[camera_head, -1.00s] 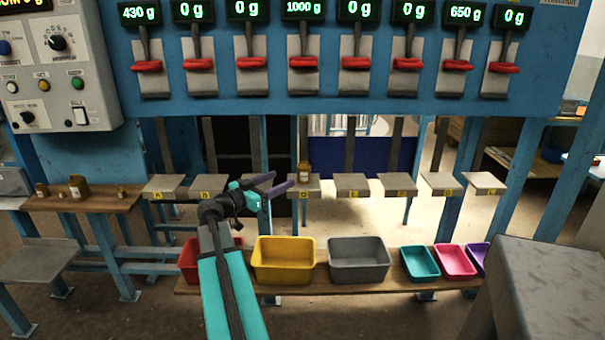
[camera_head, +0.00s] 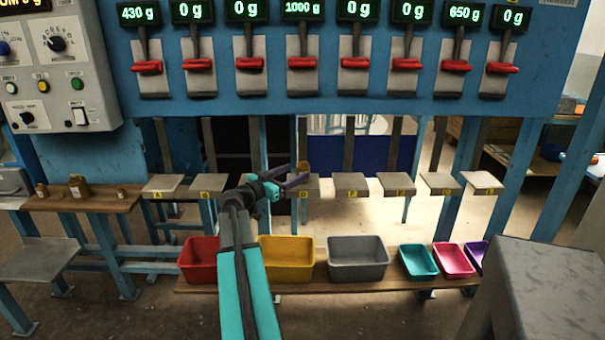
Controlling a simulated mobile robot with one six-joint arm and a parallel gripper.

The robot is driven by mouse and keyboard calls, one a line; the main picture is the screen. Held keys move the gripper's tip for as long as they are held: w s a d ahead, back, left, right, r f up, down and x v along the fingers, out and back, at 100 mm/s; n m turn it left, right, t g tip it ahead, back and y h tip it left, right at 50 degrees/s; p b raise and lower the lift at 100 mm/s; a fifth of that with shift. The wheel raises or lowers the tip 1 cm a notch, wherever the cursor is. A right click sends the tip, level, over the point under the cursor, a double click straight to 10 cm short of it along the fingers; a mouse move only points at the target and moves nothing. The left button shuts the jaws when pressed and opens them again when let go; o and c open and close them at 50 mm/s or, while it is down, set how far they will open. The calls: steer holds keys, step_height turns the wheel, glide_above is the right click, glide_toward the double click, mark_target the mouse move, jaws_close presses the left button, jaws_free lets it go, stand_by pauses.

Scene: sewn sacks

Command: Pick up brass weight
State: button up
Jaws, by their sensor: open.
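A brass weight (camera_head: 303,167) stands on the small grey platform marked D (camera_head: 312,187), and the display above it reads 1000 g. My gripper (camera_head: 304,174) is open, with its purple fingers pointing right at the weight. The fingers overlap the lower part of the weight in this view. I cannot tell whether they stand around it or in front of it. Several more brass weights, the largest of them (camera_head: 79,186), stand on the wooden shelf at the left (camera_head: 110,203).
Other small platforms, such as A (camera_head: 160,186), line up on both sides. Below are red (camera_head: 199,262), yellow (camera_head: 287,262) and grey bins (camera_head: 358,262), with smaller teal, pink and purple ones. Red levers hang above. A grey block (camera_head: 545,285) stands at the right front.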

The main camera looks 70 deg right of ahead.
mark_target(298, 171)
steer(key=shift+p+x, duration=0.7)
steer(key=shift+x, duration=1.85)
steer(key=shift+f, duration=0.15)
jaws_close()
